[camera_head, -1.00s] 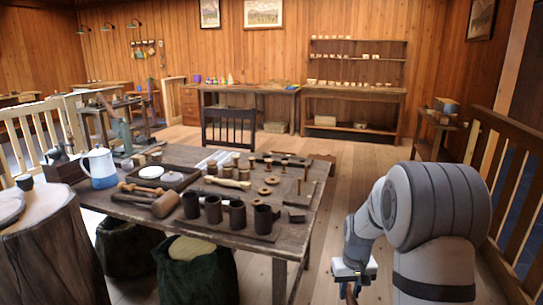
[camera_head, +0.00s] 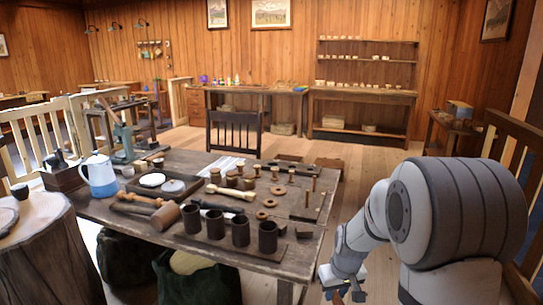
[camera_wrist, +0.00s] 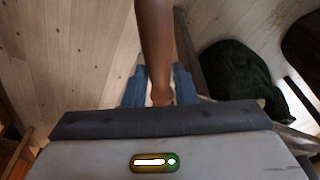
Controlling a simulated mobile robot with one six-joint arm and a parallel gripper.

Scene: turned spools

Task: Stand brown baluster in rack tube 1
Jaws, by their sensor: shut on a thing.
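My gripper (camera_wrist: 160,92) has blue fingers and is shut on the brown baluster (camera_wrist: 154,35), a dark turned rod that runs up from between the fingers in the wrist view. In the head view my gripper (camera_head: 342,295) is at the bottom, right of the table's near right corner, and little of the baluster shows there. The rack is a row of several dark upright tubes on the table's near edge, among them the leftmost tube (camera_head: 192,219) and the rightmost tube (camera_head: 267,237). No number shows on them. My gripper is apart from the rack, to its right.
The wooden table (camera_head: 290,262) also bears a mallet (camera_head: 163,215), a pale turned piece (camera_head: 230,191), a blue-and-white pot (camera_head: 99,176) and several small pegs and rings. A stump (camera_head: 50,250) stands at left. A railing (camera_head: 510,150) is at right.

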